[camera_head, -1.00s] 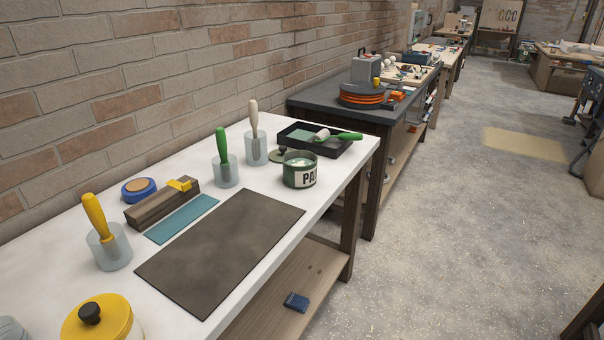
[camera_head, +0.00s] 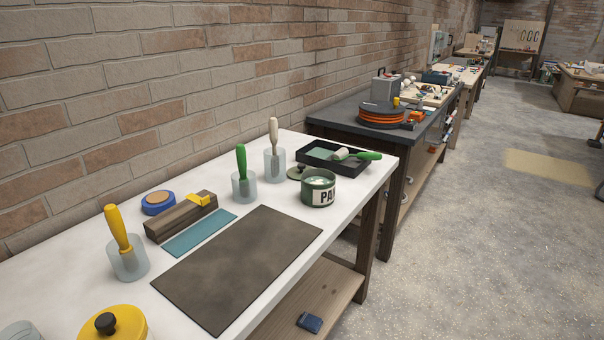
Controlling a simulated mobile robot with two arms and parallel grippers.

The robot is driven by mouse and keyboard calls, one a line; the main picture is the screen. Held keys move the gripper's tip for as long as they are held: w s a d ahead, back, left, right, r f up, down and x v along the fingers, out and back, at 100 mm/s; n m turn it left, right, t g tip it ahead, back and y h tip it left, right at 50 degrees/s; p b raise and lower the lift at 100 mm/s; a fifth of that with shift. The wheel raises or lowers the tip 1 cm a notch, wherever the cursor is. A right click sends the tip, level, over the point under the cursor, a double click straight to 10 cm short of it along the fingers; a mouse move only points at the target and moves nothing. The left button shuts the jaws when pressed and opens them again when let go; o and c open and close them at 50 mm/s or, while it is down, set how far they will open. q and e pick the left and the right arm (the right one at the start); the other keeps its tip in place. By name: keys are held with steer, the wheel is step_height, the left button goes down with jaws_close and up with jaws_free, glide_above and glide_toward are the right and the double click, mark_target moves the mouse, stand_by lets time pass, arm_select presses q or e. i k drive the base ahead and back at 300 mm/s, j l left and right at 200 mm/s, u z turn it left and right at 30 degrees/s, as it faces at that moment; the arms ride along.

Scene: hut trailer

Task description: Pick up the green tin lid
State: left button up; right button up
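The green tin lid (camera_head: 298,173) lies on the white table, behind and to the left of the green paint tin (camera_head: 318,188). It is small in view, with a dark knob, and the tin hides part of its right side. The tin is open at the top and has a white label with dark letters. Neither of my grippers is in view.
A black tray (camera_head: 333,157) with a green-handled roller lies behind the tin. Glass jars with a green-handled tool (camera_head: 242,165) and a white-handled tool (camera_head: 273,145) stand to the left. A dark mat (camera_head: 240,265) lies in front. Floor at right is clear.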

mark_target(294, 172)
steer(key=i+l, duration=0.2)
steer(key=i+l+u, duration=0.1)
steer(key=l, duration=0.35)
steer(key=i+l, duration=0.3)
steer(key=i+l+u, duration=0.1)
steer(key=l, duration=0.25)
steer(key=i+l, duration=0.3)
